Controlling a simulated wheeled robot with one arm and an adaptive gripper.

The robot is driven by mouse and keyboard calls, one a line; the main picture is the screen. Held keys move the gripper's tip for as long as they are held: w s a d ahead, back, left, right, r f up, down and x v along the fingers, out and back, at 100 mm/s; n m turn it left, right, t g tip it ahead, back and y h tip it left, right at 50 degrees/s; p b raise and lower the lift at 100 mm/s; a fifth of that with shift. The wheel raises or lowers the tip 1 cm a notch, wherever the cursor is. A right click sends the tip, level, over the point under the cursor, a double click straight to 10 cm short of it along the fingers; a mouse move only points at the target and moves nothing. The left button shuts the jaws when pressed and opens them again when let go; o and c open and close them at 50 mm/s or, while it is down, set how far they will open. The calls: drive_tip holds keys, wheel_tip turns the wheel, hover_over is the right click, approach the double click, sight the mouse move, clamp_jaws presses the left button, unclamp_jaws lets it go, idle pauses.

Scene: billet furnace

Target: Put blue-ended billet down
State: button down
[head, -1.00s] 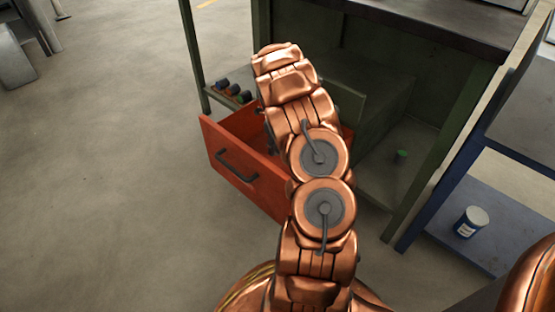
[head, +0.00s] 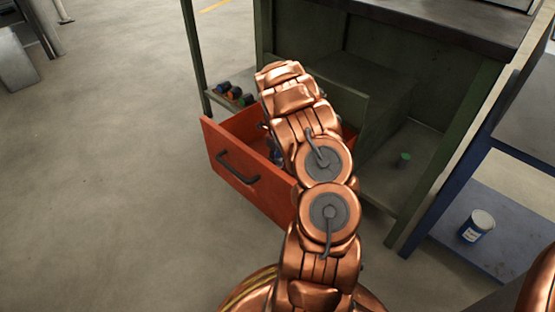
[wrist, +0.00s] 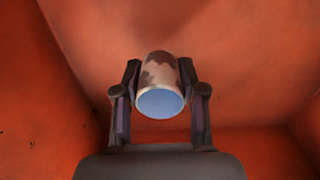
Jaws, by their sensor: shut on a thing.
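The blue-ended billet (wrist: 159,72) is a short, mottled metal cylinder with a light blue end face toward the wrist camera. My gripper (wrist: 160,95) is shut on it, one finger on each side. Orange-red walls surround them in the wrist view, so the gripper is inside the open drawer (head: 232,176). Whether the billet touches the drawer floor cannot be told.
The drawer sits in a dark green workbench (head: 385,22). Several small coloured-ended pieces (head: 234,93) lie on a ledge behind it. A green-topped item (head: 404,158) stands on the lower shelf. Open floor lies left.

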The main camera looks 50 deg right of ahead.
drive_tip(key=shift+f, duration=0.4)
drive_tip(key=c, duration=0.7)
unclamp_jaws()
drive_tip(key=shift+o, duration=0.2)
